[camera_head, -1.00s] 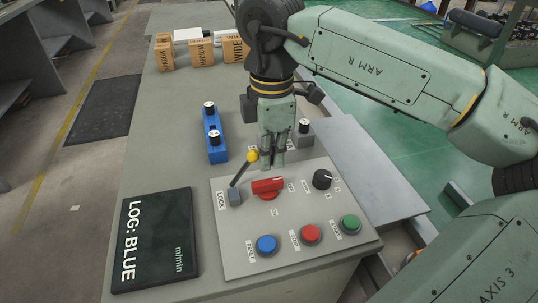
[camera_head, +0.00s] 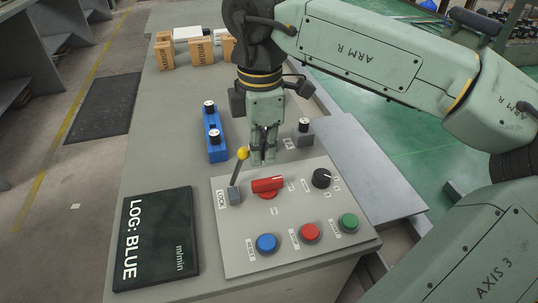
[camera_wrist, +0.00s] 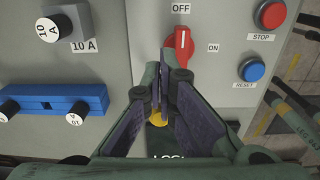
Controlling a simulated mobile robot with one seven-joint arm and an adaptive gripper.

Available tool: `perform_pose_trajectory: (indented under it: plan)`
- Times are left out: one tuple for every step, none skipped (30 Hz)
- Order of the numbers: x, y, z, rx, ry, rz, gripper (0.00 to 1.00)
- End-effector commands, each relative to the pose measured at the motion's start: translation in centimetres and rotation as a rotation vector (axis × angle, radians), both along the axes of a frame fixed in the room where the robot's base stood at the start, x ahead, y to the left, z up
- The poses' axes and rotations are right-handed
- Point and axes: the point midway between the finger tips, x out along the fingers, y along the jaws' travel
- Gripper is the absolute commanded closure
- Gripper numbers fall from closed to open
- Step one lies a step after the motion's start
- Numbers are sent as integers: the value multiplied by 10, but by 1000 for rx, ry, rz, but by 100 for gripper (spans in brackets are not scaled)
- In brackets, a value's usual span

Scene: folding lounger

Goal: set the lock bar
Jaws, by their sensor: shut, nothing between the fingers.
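The lock bar is a thin lever with a yellow knob (camera_head: 243,152), rising from a grey base (camera_head: 235,195) beside the LOCK label on the grey control panel (camera_head: 235,255). It leans slightly right of upright in the head view. My gripper (camera_head: 263,161) is shut and empty, pointing down just right of the knob. In the wrist view the knob (camera_wrist: 157,120) shows between my finger pads, partly covered by them; the rest of the bar is hidden there. I cannot tell whether a finger touches the bar.
A red rotary switch (camera_head: 268,185) is close to my fingers. A black dial (camera_head: 321,178) and blue, red and green buttons fill the panel. A blue block (camera_head: 214,143) and a grey block with a black-topped knob (camera_head: 303,138) stand behind. A dark "LOG: BLUE" board (camera_head: 157,245) lies left.

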Motion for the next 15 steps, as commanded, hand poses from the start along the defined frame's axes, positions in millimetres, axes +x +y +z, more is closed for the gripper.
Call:
perform_pose_trajectory:
  plan:
    - [-1, 2, 1, 0, 0, 1, 100]
    - [-1, 3, 2, 0, 0, 1, 100]
    - [-1, 5, 3, 0, 0, 1, 100]
    - [-2, 6, 3, 0, 0, 1, 100]
    - [-2, 7, 4, 0, 0, 1, 100]
    - [-3, 8, 5, 0, 0, 1, 100]
    - [-3, 9, 5, 1, 0, 2, 100]
    - [-3, 10, 6, 0, 0, 2, 100]
    - [-4, 11, 6, 0, 0, 2, 100]
    - [-4, 12, 7, 0, 0, 2, 100]
    - [-4, 13, 7, 0, 0, 2, 100]
    - [-4, 13, 7, 0, 0, 1, 100]
    - [-5, 14, 8, 0, 0, 1, 100]
    - [-5, 14, 8, 0, 0, 1, 100]
    - [-5, 14, 8, 0, 0, 1, 100]
